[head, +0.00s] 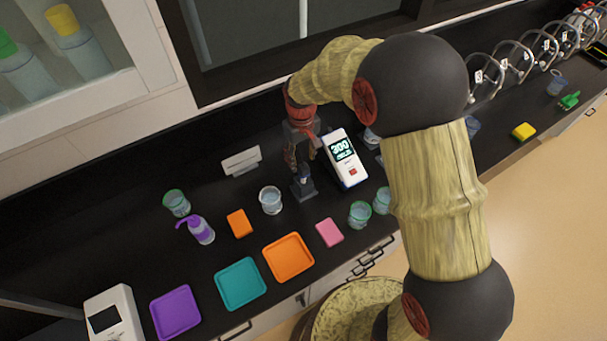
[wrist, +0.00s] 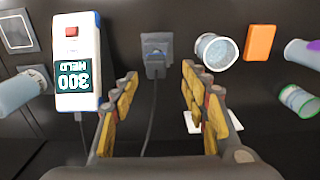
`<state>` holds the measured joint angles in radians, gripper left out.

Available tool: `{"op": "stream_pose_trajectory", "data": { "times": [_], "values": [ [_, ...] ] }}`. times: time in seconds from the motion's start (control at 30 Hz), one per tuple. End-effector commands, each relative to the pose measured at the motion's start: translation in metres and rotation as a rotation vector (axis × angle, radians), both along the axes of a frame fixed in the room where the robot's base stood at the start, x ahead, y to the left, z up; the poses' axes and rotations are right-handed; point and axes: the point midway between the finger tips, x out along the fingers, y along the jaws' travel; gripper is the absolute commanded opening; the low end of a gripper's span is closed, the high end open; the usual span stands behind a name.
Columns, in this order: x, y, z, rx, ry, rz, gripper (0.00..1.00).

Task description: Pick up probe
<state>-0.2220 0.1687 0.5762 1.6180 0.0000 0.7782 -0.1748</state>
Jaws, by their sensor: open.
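The probe (wrist: 155,52) appears as a small grey upright piece in a dark grey holder (wrist: 155,68), seen from above in the wrist view; I cannot clearly tell probe from holder. A thin dark cable runs from there toward my wrist camera. The holder also shows in the head view (head: 305,192), beside the white meter (head: 343,150). The meter reads 300 and shows in the wrist view (wrist: 77,90) too. My gripper (wrist: 159,76) is open and empty, its fingers on either side of the cable, pointing toward the holder. My gripper in the head view (head: 296,160) is partly hidden against the dark counter.
A clear beaker (head: 270,200) and an orange sponge (head: 239,223) stand left of the holder. A pink sponge (head: 329,232) and green-rimmed beakers (head: 359,213) are nearer the front. A white plate-like stand (head: 241,161) is behind. Coloured trays (head: 288,257) line the front edge.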

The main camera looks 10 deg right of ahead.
Motion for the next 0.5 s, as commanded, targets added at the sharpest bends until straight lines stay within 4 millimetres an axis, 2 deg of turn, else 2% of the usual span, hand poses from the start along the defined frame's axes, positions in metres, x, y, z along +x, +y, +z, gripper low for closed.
{"op": "stream_pose_trajectory", "data": {
  "times": [0.27,0.5],
  "values": [
    [0.000,-0.002,-0.029,0.000,0.003,-0.001,0.45],
    [0.002,-0.006,-0.062,-0.001,0.004,0.000,0.45]
  ]
}}
